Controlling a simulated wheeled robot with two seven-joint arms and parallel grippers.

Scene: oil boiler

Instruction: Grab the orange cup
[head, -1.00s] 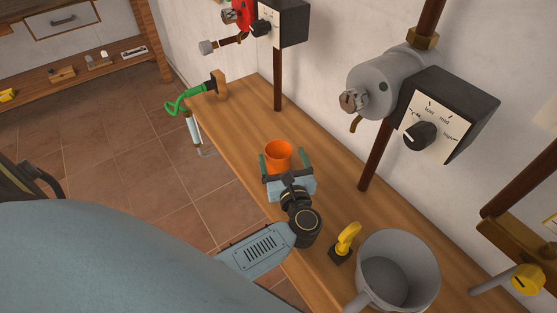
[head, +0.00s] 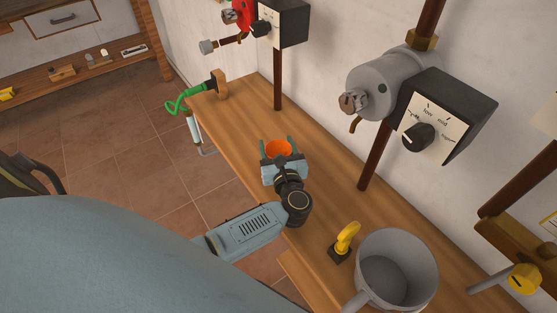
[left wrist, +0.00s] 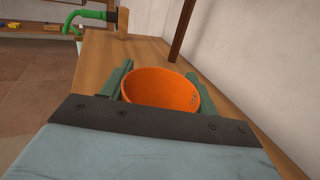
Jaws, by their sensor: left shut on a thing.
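The orange cup (head: 278,149) stands on the wooden counter, upright with its open rim showing. My left gripper (head: 278,145) is around it, with one green finger on each side, and is shut on it. In the left wrist view the cup (left wrist: 160,90) sits between the two fingers (left wrist: 158,82), and its lower part is hidden behind the gripper body. My right gripper is not in view.
A grey boiler with a black dial box (head: 447,115) and pipes line the wall on the right.

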